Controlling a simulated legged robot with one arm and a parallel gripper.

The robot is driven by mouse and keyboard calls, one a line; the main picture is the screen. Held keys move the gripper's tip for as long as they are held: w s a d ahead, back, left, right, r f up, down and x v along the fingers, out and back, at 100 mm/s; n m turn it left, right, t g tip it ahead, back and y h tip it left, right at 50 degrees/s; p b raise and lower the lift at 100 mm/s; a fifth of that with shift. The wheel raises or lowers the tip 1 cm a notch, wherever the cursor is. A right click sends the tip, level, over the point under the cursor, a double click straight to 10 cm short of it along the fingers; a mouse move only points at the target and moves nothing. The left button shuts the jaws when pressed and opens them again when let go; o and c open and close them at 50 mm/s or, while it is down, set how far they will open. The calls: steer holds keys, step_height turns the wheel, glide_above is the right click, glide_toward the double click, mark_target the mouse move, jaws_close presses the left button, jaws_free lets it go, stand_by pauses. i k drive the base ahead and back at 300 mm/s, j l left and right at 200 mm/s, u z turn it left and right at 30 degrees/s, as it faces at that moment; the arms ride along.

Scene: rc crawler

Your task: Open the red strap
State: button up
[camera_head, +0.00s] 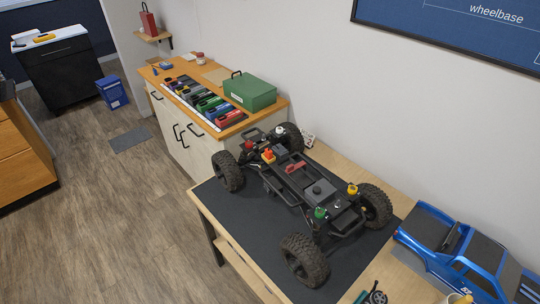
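A black RC crawler chassis (310,188) with four large knobby tires stands upright on a dark mat (240,215) on the workbench. A red piece (296,167), which looks like the red strap, lies across the middle of the chassis. It is too small to tell whether it is fastened. An orange-red part (268,155), a green cap (320,213) and a yellow cap (352,189) also sit on the chassis. My gripper is not in view.
A blue truck body (465,250) lies at the bench's right end, with small parts near the front edge. Behind, a wooden-topped cabinet (205,130) holds a green box (250,92) and a row of colored packs. The floor at left is open, with a blue bin (112,93).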

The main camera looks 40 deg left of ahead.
mark_target(289, 169)
steer(key=j+u, duration=0.1)
steer(key=u, duration=0.35)
steer(key=k+j+u, duration=0.1)
steer(key=u, duration=0.3)
steer(key=j+u, duration=0.1)
steer(key=u, duration=0.35)
steer(key=i+j+z, duration=0.2)
steer(key=z, duration=0.2)
steer(key=i+j+z, duration=0.2)
steer(key=j+z, duration=0.25)
steer(key=i+j+z, duration=0.15)
steer(key=j+z, duration=0.25)
steer(key=l, duration=0.15)
